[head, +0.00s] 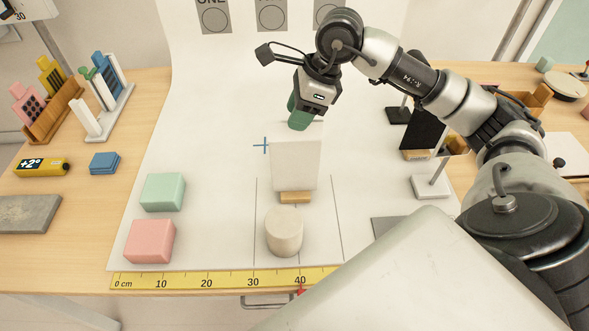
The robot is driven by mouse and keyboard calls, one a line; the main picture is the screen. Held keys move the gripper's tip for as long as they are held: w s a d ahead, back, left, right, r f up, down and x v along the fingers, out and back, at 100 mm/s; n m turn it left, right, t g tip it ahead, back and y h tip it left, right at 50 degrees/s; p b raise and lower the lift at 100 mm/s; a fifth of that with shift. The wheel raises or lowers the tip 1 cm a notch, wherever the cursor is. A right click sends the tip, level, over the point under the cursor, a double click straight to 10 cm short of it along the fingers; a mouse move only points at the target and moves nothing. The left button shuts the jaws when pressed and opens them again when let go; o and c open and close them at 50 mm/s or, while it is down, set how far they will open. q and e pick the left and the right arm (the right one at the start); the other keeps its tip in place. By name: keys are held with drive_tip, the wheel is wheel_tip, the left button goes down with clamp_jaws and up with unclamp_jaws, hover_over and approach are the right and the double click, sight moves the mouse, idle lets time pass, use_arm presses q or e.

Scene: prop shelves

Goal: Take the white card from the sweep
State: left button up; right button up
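The white card (295,166) stands upright on the white sweep (215,120), near its middle, behind a small wooden block (295,197). My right gripper (300,118) comes in from the upper right. Its green fingertips are just above the card's top edge in the picture. The fingers overlap from this angle, so I cannot tell whether they are apart or closed, or whether they touch the card. My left gripper is not in view.
A cream cylinder (284,231) stands in front of the card. Mint (163,192) and pink (149,241) blocks sit to the left. A yellow ruler (220,279) runs along the front edge. Dark and white stands (432,186) are at the right.

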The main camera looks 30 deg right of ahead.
sight(295, 156)
drive_tip(key=shift+s+p+x, duration=0.15)
drive_tip(key=shift+p+x, duration=0.1)
drive_tip(key=shift+x, duration=0.9)
drive_tip(key=shift+s+p+x, duration=0.15)
drive_tip(key=shift+p+x, duration=0.05)
drive_tip(key=shift+x, duration=0.9)
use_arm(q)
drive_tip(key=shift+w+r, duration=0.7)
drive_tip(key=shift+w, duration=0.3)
use_arm(e)
drive_tip(key=shift+d+f, duration=0.1)
clamp_jaws()
